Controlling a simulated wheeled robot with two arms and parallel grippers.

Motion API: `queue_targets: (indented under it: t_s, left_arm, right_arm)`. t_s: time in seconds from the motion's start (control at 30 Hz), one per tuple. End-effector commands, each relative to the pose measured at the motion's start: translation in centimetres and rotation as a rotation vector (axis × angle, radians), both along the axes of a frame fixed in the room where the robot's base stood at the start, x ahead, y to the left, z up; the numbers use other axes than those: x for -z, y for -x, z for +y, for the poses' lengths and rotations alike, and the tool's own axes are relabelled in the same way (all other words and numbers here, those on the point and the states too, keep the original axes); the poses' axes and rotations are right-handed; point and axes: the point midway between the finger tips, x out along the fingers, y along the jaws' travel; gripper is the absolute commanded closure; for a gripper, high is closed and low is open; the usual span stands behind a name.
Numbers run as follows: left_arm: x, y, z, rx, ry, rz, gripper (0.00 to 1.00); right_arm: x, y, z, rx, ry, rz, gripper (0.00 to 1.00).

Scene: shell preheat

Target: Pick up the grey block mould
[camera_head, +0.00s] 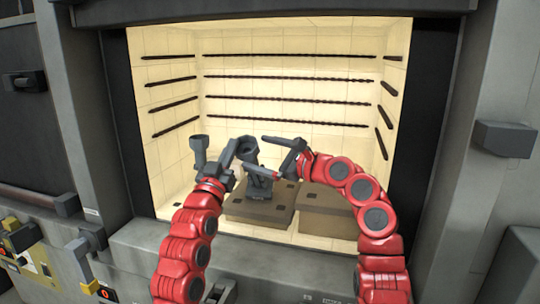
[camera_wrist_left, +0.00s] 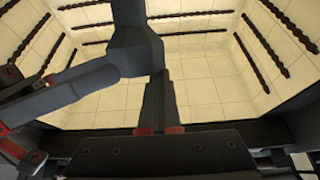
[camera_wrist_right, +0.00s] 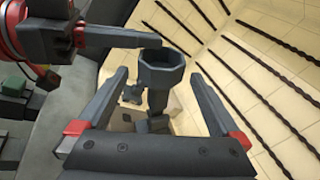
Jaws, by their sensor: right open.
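The grey block mould, with a funnel-like cup (camera_head: 247,151) above a narrower stem and base, is over the left brown slab in the lit chamber; whether its base touches the slab is unclear. Its cup is large in the right wrist view (camera_wrist_right: 160,80) and dark in the left wrist view (camera_wrist_left: 135,55). My left gripper (camera_head: 236,148) has its fingers (camera_wrist_left: 166,80) close together at the cup rim and appears shut on it. My right gripper (camera_head: 278,152) is open, its fingers (camera_wrist_right: 160,85) spread on either side of the cup in its wrist view, without visible grip.
Two brown slabs, left (camera_head: 250,211) and right (camera_head: 325,203), lie on the chamber floor. Dark heating rods (camera_head: 290,79) line the pale walls. The chamber's front sill (camera_head: 270,260) is below my arms.

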Motion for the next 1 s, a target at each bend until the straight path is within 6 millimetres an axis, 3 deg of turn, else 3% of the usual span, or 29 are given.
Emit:
queue_targets:
  t_s: [0.2, 0.5, 1.0]
  left_arm:
    - [0.4, -0.2, 0.0, 0.0, -0.002, 0.01, 1.0]
    - [0.4, -0.2, 0.0, 0.0, -0.002, 0.01, 1.0]
    - [0.4, -0.2, 0.0, 0.0, -0.002, 0.01, 1.0]
  right_arm:
    - [-0.2, -2.6, 3.4, -0.004, -0.003, 0.0, 0.0]
    - [-0.1, -5.0, 6.3, -0.002, -0.002, 0.0, 0.0]
    - [-0.1, -5.7, 7.1, 0.001, -0.001, -0.004, 0.0]
